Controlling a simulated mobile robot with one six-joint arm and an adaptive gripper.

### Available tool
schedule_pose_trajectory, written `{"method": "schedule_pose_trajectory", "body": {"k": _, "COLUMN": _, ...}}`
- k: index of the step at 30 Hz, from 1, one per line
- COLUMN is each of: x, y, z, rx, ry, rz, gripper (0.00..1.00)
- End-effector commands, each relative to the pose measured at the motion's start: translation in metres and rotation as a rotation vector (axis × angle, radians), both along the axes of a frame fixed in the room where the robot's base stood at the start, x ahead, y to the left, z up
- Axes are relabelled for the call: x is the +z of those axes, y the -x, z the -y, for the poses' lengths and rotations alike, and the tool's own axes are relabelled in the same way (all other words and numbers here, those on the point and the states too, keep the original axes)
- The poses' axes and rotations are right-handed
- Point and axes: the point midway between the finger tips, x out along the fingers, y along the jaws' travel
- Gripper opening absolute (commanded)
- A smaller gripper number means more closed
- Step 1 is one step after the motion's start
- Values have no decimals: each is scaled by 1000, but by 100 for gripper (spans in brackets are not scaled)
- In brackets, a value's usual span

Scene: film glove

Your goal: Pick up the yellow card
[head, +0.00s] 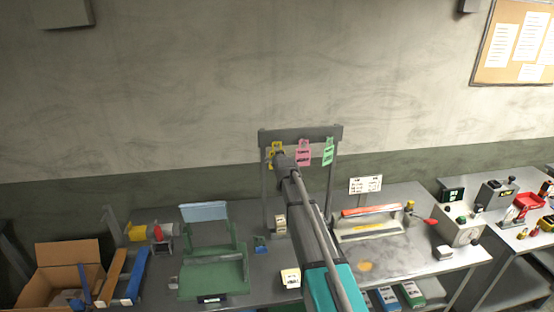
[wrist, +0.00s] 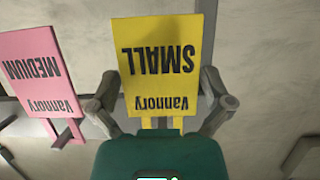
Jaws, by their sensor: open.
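The yellow card (wrist: 160,62) reads "SMALL" and "Vannory" upside down in the wrist view. In the head view the yellow card (head: 276,147) hangs leftmost on the grey rack and is partly hidden by my arm. My gripper (wrist: 166,100) is open, with one finger on each side of the card's lower part in the wrist view. I cannot tell whether the fingers touch it. In the head view my gripper (head: 281,160) is up at the card, its fingertips hard to make out.
A pink card (head: 303,153) and a green card (head: 328,151) hang to the right on the rack (head: 300,134). The pink card is close beside my gripper in the wrist view (wrist: 40,72). Below stand a green machine (head: 215,272) and a sealer-like device (head: 370,223) on the bench.

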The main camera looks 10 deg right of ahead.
Motion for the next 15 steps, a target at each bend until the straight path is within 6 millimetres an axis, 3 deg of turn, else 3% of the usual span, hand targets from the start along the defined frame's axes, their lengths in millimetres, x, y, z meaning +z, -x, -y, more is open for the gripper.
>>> {"method": "schedule_pose_trajectory", "body": {"k": 2, "x": 0, "y": 0, "z": 0, "rx": 0, "ry": 0, "rz": 0, "gripper": 100}}
{"method": "schedule_pose_trajectory", "body": {"k": 7, "x": 0, "y": 0, "z": 0, "rx": 0, "ry": 0, "rz": 0, "gripper": 71}}
{"method": "schedule_pose_trajectory", "body": {"k": 15, "x": 0, "y": 0, "z": 0, "rx": 0, "ry": 0, "rz": 0, "gripper": 70}}
